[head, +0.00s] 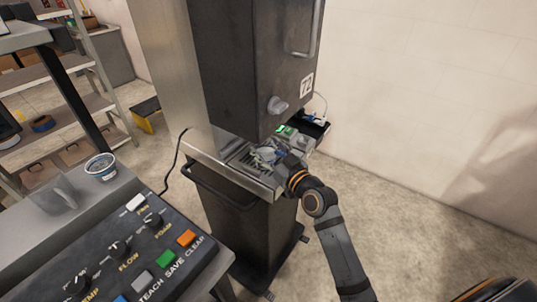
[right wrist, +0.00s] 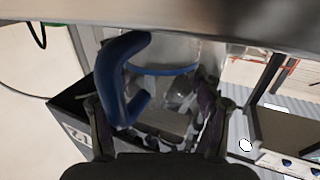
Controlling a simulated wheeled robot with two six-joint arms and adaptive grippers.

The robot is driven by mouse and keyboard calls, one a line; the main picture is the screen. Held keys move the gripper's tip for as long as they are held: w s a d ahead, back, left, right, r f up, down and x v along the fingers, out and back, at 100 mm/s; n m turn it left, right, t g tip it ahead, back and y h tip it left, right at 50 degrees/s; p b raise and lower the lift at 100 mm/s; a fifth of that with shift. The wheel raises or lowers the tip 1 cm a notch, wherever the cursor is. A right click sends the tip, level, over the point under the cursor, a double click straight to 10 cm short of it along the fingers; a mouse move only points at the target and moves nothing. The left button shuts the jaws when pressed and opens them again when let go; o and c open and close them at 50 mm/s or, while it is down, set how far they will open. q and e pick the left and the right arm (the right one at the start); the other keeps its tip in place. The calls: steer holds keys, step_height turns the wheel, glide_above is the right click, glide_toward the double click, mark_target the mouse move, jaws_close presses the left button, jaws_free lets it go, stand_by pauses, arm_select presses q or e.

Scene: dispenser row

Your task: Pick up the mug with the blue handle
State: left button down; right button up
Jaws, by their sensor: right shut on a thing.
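The mug with the blue handle fills the middle of the right wrist view: a clear body (right wrist: 185,52) with a blue band and a thick curved blue handle (right wrist: 120,75) on its left side. My right gripper (right wrist: 158,112) is shut on this mug, with one finger on each side. In the head view my right gripper (head: 279,158) reaches in at the drip tray under the dark dispenser, and the mug (head: 266,154) shows only small and partly covered there. I cannot tell whether it touches the tray. My left gripper is not in view.
The dark dispenser (head: 240,60) marked 72 hangs over the tray (head: 232,166). A control panel (head: 150,255) with knobs and coloured buttons is at front left. A small tub (head: 101,166) and a grey object (head: 64,196) stand behind it.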

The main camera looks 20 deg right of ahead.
steer(key=shift+r, duration=0.1)
steer(key=r+p+v, duration=0.1)
steer(key=p+v, duration=0.7)
steer(key=v, duration=0.1)
steer(key=r+p+v, duration=0.2)
steer(key=p+v, duration=0.7)
steer(key=shift+r, duration=0.3)
